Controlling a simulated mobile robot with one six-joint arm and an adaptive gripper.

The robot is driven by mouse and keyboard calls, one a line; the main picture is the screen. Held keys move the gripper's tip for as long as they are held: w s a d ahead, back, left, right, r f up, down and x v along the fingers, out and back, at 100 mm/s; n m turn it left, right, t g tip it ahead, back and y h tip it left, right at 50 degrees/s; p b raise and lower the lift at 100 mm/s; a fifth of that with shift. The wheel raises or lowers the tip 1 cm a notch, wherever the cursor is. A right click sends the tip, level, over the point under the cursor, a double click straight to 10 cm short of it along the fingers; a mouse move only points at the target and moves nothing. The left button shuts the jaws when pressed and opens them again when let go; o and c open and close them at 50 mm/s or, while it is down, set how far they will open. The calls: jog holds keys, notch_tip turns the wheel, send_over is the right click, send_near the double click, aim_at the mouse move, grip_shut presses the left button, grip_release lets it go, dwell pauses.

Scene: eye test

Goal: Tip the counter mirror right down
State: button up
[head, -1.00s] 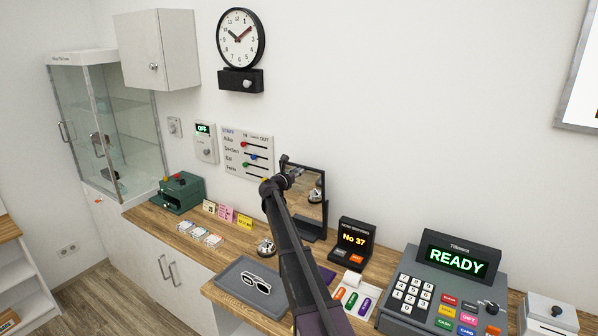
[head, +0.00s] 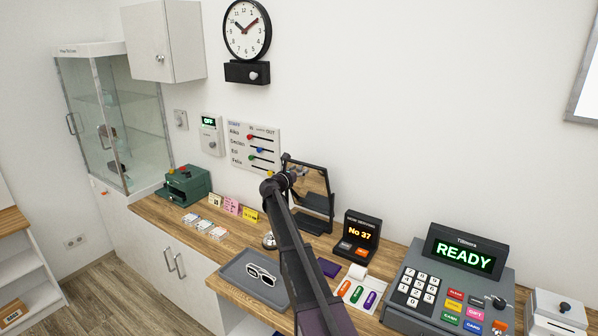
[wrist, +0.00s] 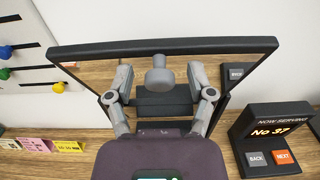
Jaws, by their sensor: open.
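The counter mirror (head: 314,184) stands at the back of the wooden counter, in a black frame over a dark base. Its glass leans forward and reflects the wood counter. In the wrist view the mirror's frame (wrist: 95,49) spans the picture, with a grey knob (wrist: 158,76) at the middle of its top edge. My gripper (wrist: 160,74) is open, one finger on each side of the knob. I cannot tell whether the fingers touch it or the frame. In the head view my gripper (head: 284,181) is at the mirror's left side, and my arm hides part of the mirror.
A number display (head: 360,238) stands close right of the mirror, with a till (head: 408,310) beyond it. A bell (head: 268,241), a grey tray (head: 236,271) with glasses and small coloured cards (head: 231,206) lie to the left. A slider board (head: 254,150) hangs behind.

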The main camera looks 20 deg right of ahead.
jog(key=shift+a, duration=0.1)
jog(key=v, duration=1.2)
jog(key=s+a+f+m+g+y, duration=0.1)
jog(key=s+f+m+g+y, duration=0.1)
jog(key=s+f+m, duration=0.4)
jog(key=s+f+m+g+y, duration=0.2)
jog(key=s+m+g, duration=0.15)
jog(key=s, duration=0.45)
jog(key=s+a+f+m+g+y, duration=0.1)
jog(key=s+f+m+y, duration=0.1)
jog(key=s+f+m, duration=0.45)
jog(key=s+a+f+m+g+y, duration=0.2)
jog(key=s+a+m+y, duration=0.2)
jog(key=s, duration=0.6)
jog(key=s+a+f+m+g+y, duration=0.2)
jog(key=s+a+m+y, duration=0.2)
jog(key=s+a, duration=0.3)
jog(key=s+m, duration=0.1)
jog(key=s, duration=0.3)
jog(key=shift+a+y, duration=0.3)
jog(key=shift+w, duration=0.1)
